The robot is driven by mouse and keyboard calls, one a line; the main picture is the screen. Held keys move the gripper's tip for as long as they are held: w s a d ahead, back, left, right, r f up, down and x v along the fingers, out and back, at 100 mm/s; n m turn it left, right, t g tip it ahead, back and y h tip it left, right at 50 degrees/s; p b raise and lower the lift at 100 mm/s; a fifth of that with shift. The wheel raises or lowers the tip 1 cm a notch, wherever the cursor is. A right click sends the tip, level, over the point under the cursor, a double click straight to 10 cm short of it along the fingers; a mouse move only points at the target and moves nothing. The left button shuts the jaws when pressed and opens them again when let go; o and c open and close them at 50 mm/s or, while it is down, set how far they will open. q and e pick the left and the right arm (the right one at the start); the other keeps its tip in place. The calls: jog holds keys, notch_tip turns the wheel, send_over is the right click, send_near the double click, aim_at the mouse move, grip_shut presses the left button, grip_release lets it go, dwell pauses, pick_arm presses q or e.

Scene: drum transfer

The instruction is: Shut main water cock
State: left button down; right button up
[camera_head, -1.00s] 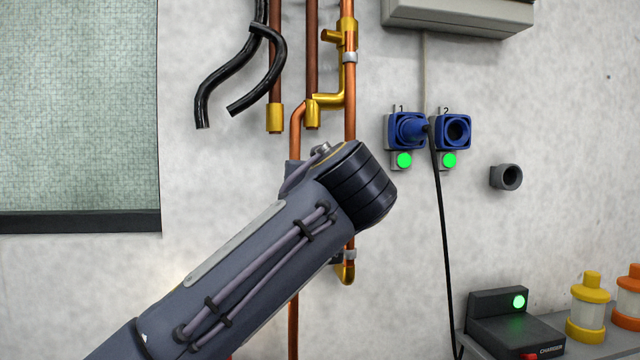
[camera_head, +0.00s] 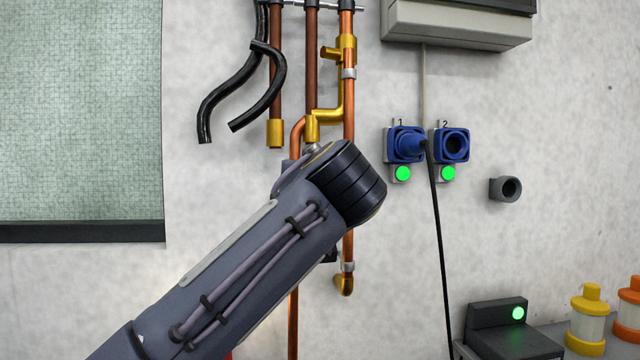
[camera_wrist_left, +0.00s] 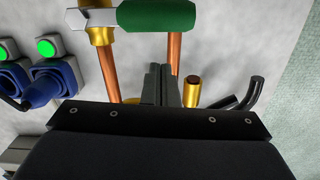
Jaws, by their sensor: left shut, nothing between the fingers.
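The water cock shows in the left wrist view as a green handle (camera_wrist_left: 157,17) on a flat metal lever (camera_wrist_left: 92,16), joined to a brass valve body (camera_wrist_left: 101,34) on a copper pipe (camera_wrist_left: 109,72). The handle lies across the picture, in front of a second copper pipe (camera_wrist_left: 174,52). My left gripper (camera_wrist_left: 161,70) is shut and empty, its fingertips just below the handle in that view and apart from it in the picture; the depth gap is unclear. In the head view my left arm hides the cock and the gripper. My right gripper is out of view.
Copper pipes (camera_head: 348,115) and black hoses (camera_head: 222,92) hang on the wall above my arm. Blue sockets (camera_head: 453,146), one with a plugged cable (camera_head: 436,210), sit to the right. A charger (camera_head: 499,316) and yellow-capped jar (camera_head: 588,320) stand at lower right.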

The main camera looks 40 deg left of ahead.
pick_arm(q)
jog(key=r+v, duration=0.1)
jog(key=v, duration=0.9)
jog(key=shift+d, duration=0.15)
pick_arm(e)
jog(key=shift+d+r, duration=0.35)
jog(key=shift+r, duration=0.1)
pick_arm(q)
jog(key=shift+s, duration=0.1)
jog(key=shift+f, duration=0.1)
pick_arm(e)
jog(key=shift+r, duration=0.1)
